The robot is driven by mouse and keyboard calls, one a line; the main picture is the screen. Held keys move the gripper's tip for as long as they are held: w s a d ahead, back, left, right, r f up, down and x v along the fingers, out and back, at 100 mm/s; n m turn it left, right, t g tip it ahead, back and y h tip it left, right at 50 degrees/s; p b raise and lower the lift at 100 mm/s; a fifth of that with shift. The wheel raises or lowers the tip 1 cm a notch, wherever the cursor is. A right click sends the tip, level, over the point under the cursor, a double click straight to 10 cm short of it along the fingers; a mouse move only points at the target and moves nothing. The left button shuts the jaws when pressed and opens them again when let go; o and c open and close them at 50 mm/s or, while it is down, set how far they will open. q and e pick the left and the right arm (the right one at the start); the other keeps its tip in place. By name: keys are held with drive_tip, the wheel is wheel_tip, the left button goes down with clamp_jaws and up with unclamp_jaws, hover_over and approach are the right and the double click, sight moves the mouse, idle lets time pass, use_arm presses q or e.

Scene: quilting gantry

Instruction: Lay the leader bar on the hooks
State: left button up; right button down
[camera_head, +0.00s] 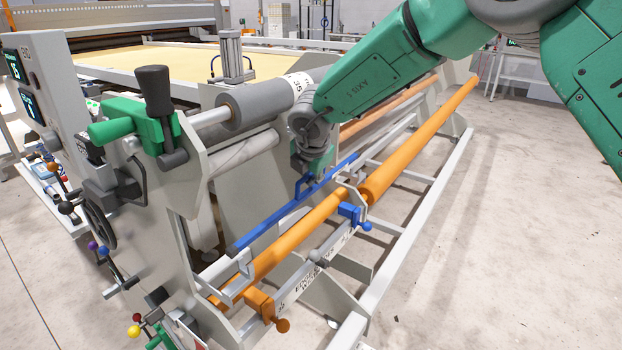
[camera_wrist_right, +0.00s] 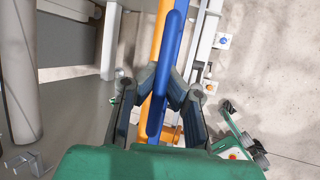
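The blue leader bar (camera_head: 275,220) runs diagonally beside the long orange roller (camera_head: 290,240), with a raised handle near its middle. My right gripper (camera_head: 306,182) reaches down to this handle. In the right wrist view the blue handle (camera_wrist_right: 165,75) passes between the fingertips of my right gripper (camera_wrist_right: 164,88), which appear closed against both its sides. A pale hook (camera_head: 245,264) shows under the bar's near end and another (camera_head: 352,192) near its far part. I cannot tell whether the bar touches them. My left gripper is out of view.
The machine's end plate (camera_head: 200,165) with levers and a handwheel stands at the left. A grey roller (camera_head: 262,102) lies behind the bar. Orange (camera_head: 262,306) and blue (camera_head: 352,214) clamps sit on the front rail. Open floor (camera_head: 500,220) lies at the right.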

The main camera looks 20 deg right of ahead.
sight(315, 192)
drive_tip(key=shift+f, duration=0.5)
drive_tip(key=shift+d+f+b, duration=0.1)
drive_tip(key=shift+f+b, duration=0.2)
drive_tip(key=shift+b, duration=0.1)
drive_tip(key=shift+d+f+b, duration=0.4)
drive_tip(key=shift+f+b, duration=0.1)
drive_tip(key=shift+f, duration=0.1)
drive_tip(key=shift+d+f+b, duration=0.15)
drive_tip(key=shift+f+b, duration=0.3)
drive_tip(key=shift+f, duration=0.2)
drive_tip(key=shift+s+a+f+b, duration=0.1)
drive_tip(key=shift+a+f+b, duration=0.25)
drive_tip(key=shift+f+b, duration=0.2)
drive_tip(key=shift+a+f, duration=0.1)
drive_tip(key=shift+f, duration=0.2)
drive_tip(key=shift+d, duration=0.25)
